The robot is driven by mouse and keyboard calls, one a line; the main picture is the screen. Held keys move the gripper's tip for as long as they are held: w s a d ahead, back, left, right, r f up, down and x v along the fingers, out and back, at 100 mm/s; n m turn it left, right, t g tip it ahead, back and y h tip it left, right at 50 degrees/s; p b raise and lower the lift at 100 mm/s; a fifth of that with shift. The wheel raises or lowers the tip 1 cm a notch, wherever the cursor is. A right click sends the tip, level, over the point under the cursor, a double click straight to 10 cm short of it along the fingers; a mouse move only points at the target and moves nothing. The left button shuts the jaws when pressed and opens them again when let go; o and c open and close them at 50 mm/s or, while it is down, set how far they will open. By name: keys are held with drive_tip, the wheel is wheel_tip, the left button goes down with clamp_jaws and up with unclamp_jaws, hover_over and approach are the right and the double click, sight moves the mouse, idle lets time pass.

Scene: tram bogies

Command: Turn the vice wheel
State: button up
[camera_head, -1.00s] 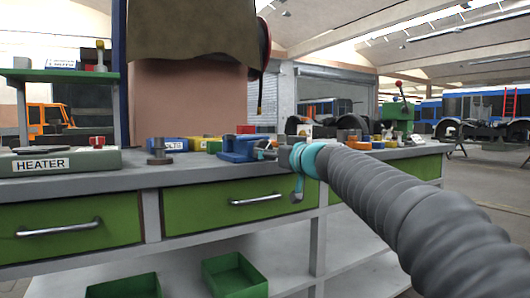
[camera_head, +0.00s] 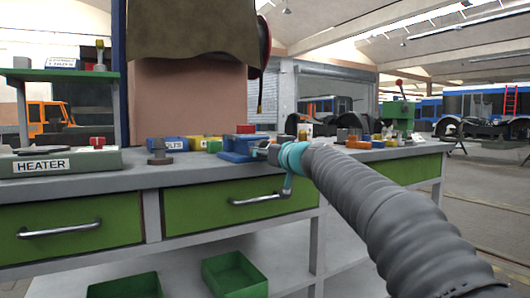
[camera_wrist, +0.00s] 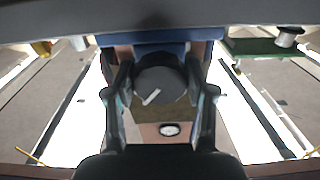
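The blue vice (camera_head: 236,148) stands on the bench top near its front edge in the head view. In the wrist view its blue body (camera_wrist: 160,37) lies behind a dark round wheel (camera_wrist: 160,82) with a white mark on its face. My gripper (camera_wrist: 160,72) has one finger on each side of the wheel. The fingers look apart from its rim by a narrow gap, so I see no clear grip. In the head view my gripper (camera_head: 268,152) is right of the vice, and the wheel is hidden there.
The bench has green drawers (camera_head: 72,226) with metal handles below. A heater box (camera_head: 60,162), a yellow block (camera_head: 197,143) and other small items stand on top. A green machine with a red knob (camera_head: 398,112) stands at the right end. A green bin (camera_head: 234,275) is on the lower shelf.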

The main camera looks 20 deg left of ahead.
idle(0.3)
drive_tip(key=m, duration=0.4)
drive_tip(key=shift+b, duration=0.4)
drive_tip(key=m, duration=0.4)
drive_tip(key=shift+s+r, duration=0.1)
drive_tip(key=m, duration=0.4)
drive_tip(key=shift+a+r, duration=0.1)
drive_tip(key=m+p, duration=0.1)
drive_tip(key=m, duration=0.3)
drive_tip(key=shift+m, duration=0.3)
drive_tip(key=m+p, duration=0.1)
drive_tip(key=m, duration=0.2)
drive_tip(key=shift+r+m, duration=0.1)
drive_tip(key=shift+m, duration=0.2)
drive_tip(key=m+p, duration=0.1)
drive_tip(key=m, duration=0.2)
drive_tip(key=shift+m+p, duration=0.3)
drive_tip(key=shift+p, duration=0.05)
drive_tip(key=m+p, duration=0.1)
drive_tip(key=m, duration=0.2)
drive_tip(key=shift+m+p, duration=0.6)
drive_tip(key=shift+m, duration=0.9)
